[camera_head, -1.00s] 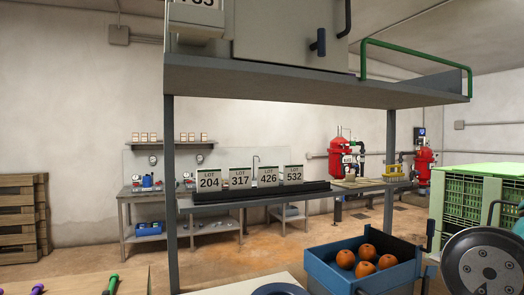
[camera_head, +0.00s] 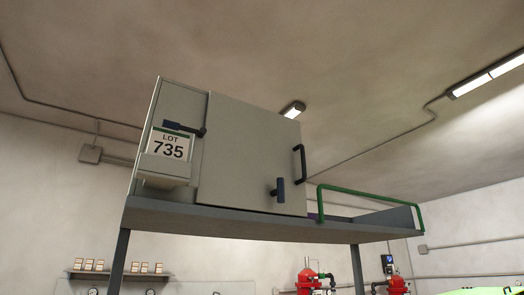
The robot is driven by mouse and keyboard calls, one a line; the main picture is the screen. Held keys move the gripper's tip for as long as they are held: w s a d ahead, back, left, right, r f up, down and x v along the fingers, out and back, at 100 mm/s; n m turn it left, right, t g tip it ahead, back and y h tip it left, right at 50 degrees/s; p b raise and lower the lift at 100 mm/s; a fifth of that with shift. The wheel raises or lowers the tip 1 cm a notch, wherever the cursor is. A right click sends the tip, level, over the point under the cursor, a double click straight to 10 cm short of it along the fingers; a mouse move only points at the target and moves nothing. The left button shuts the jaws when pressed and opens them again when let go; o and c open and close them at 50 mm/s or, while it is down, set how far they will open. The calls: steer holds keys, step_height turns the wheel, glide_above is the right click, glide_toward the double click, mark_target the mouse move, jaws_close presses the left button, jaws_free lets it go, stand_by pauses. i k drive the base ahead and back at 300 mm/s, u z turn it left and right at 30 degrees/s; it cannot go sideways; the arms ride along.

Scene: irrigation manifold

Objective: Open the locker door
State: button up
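The locker (camera_head: 168,108) is a grey cabinet on a high shelf, seen from below in the head view. Its door (camera_head: 245,150) is a flat grey panel and looks shut. A black bar handle (camera_head: 300,163) stands at the door's right edge. A dark latch-like bar (camera_head: 185,129) crosses near the door's left edge, above a card reading LOT 735 (camera_head: 169,145). My gripper is not in view.
The locker stands on a grey shelf (camera_head: 240,223) held by dark posts (camera_head: 117,262). Red tanks (camera_head: 308,280) and a small wall shelf (camera_head: 118,275) show below.

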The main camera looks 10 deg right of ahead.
mark_target(247, 146)
steer(key=k, duration=0.65)
steer(key=z, duration=0.5)
steer(key=i, duration=1.05)
steer(key=u, duration=0.5)
